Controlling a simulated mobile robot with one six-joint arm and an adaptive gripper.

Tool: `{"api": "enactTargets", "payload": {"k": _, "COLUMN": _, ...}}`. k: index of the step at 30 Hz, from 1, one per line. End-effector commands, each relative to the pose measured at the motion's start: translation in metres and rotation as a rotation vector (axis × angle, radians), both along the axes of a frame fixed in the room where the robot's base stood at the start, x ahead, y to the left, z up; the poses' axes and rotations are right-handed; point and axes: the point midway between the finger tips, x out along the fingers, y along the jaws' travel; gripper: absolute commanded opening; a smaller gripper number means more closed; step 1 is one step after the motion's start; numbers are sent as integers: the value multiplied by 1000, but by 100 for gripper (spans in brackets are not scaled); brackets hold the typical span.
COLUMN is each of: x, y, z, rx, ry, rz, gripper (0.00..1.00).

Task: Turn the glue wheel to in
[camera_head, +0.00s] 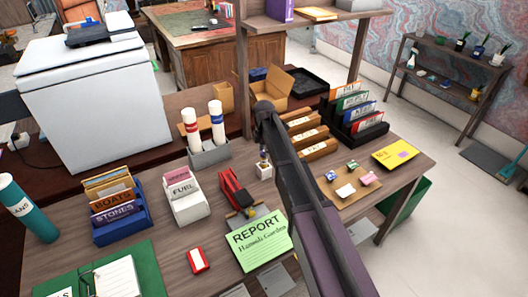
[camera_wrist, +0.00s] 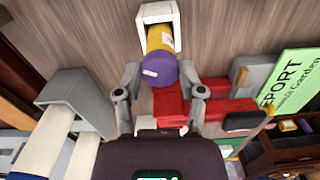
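The glue stick (camera_wrist: 160,42) has a yellow body and stands in a small white holder (camera_wrist: 143,13) in the wrist view. Its rounded purple end piece, seemingly the wheel (camera_wrist: 162,70), faces the camera. The white holder also shows in the head view (camera_head: 264,172), just beyond the red stapler. In the head view my arm hides most of the gripper.
The red stapler (camera_wrist: 210,108) lies close beside the right finger in the wrist view. A grey holder (camera_head: 210,152) with two white tubes stands close by. The green report sheet (camera_head: 260,240) and card box (camera_head: 183,200) are nearby. A shelf post (camera_head: 242,80) rises behind.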

Motion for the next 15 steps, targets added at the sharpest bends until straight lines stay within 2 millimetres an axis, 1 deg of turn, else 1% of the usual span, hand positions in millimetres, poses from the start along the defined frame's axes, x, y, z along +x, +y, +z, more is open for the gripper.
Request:
{"api": "enactTargets", "payload": {"k": 1, "x": 0, "y": 0, "z": 0, "rx": 0, "ry": 0, "rz": 0, "gripper": 19}}
{"api": "enactTargets", "payload": {"k": 3, "x": 0, "y": 0, "z": 0, "rx": 0, "ry": 0, "rz": 0, "gripper": 0}}
{"api": "enactTargets", "payload": {"k": 15, "x": 0, "y": 0, "z": 0, "rx": 0, "ry": 0, "rz": -19, "gripper": 0}}
